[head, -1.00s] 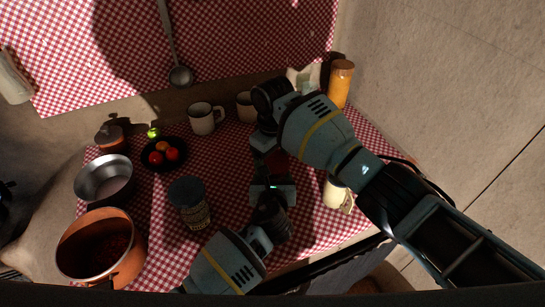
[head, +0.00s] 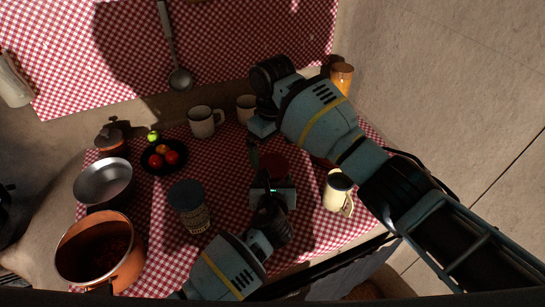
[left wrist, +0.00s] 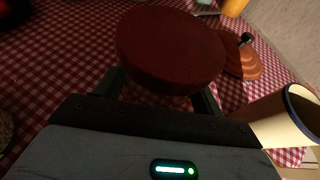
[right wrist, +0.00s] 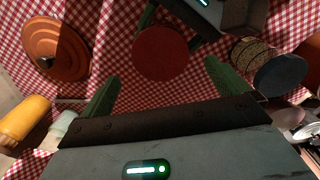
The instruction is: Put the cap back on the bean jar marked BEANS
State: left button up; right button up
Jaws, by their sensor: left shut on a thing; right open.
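A dark red round cap (head: 273,165) is held level by my left gripper (head: 272,186), which is shut on it above the cloth. It also shows large between the fingers in the left wrist view (left wrist: 171,45). I cannot tell whether a jar body is under it. My right gripper (right wrist: 160,78) is open and empty, close to the red cap (right wrist: 160,53), its fingers spread to either side but not touching it. A jar with a dark blue top (head: 187,195) and speckled contents stands to the left of my left gripper. I cannot read the word BEANS anywhere.
A cream mug (head: 338,191) stands at right, and a terracotta lid (right wrist: 55,48) lies behind it. Two mugs (head: 202,121) and an orange jar (head: 341,75) stand at the back. A fruit bowl (head: 150,168), metal bowl (head: 104,183) and clay pot (head: 128,270) are at left.

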notch_tip(320, 180, up, 7)
dwell(0.3)
jog(key=shift+f, duration=0.1)
pick_arm(q)
jog(key=o, duration=1.9)
jog(key=shift+o, duration=0.2)
jog(key=shift+s, duration=0.1)
pick_arm(e)
jog(key=shift+f, duration=0.1)
pick_arm(q)
jog(key=shift+s+r, duration=0.1)
jog(key=shift+s, duration=0.15)
jog(key=v, duration=0.7)
pick_arm(e)
jog(key=shift+f, duration=0.15)
pick_arm(q)
jog(key=shift+r, duration=0.1)
jog(key=shift+s, duration=0.1)
pick_arm(e)
jog(key=shift+s, duration=0.1)
